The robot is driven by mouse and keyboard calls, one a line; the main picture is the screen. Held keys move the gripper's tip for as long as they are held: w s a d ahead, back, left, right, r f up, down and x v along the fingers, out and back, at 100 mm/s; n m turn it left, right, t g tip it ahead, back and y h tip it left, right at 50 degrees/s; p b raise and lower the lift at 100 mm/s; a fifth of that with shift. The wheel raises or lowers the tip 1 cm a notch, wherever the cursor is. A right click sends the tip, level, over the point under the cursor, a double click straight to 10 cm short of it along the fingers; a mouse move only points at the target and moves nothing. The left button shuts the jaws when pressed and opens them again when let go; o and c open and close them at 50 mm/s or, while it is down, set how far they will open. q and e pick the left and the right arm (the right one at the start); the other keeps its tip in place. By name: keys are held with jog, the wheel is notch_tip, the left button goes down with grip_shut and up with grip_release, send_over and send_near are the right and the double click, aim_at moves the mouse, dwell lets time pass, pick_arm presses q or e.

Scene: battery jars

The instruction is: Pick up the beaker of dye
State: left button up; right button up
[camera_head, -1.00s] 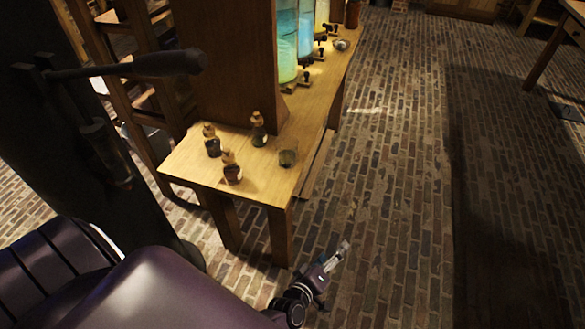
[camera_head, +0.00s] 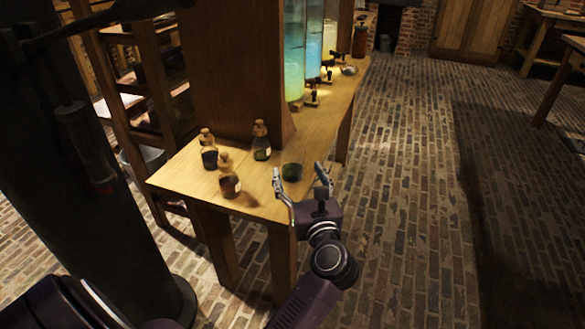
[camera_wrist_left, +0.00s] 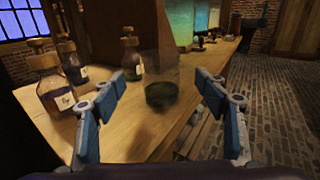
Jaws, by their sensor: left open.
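The beaker of dye (camera_head: 292,171) is a small clear glass with dark green liquid, upright near the front right corner of the wooden table. It also shows in the left wrist view (camera_wrist_left: 160,94), ahead of and between the fingers. My left gripper (camera_head: 298,175) is open and empty at the near table edge, its two fingers spread toward the beaker. In the left wrist view the fingers of my left gripper (camera_wrist_left: 165,92) stand wide apart and do not touch the glass. My right gripper is not in view.
Several corked bottles stand left of the beaker, one in front (camera_head: 229,182), one at the left (camera_head: 208,150) and one behind (camera_head: 261,142). A wooden panel (camera_head: 225,70) rises behind them. Tall coloured jars (camera_head: 294,55) with taps stand further back. Brick floor lies right.

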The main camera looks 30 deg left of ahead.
aim_at(296, 165)
pick_arm(q)
jog(key=x, duration=0.5)
jog(key=shift+r, duration=0.15)
jog(key=shift+c, duration=0.6)
jog(key=c, duration=1.2)
jog(key=shift+r, duration=0.1)
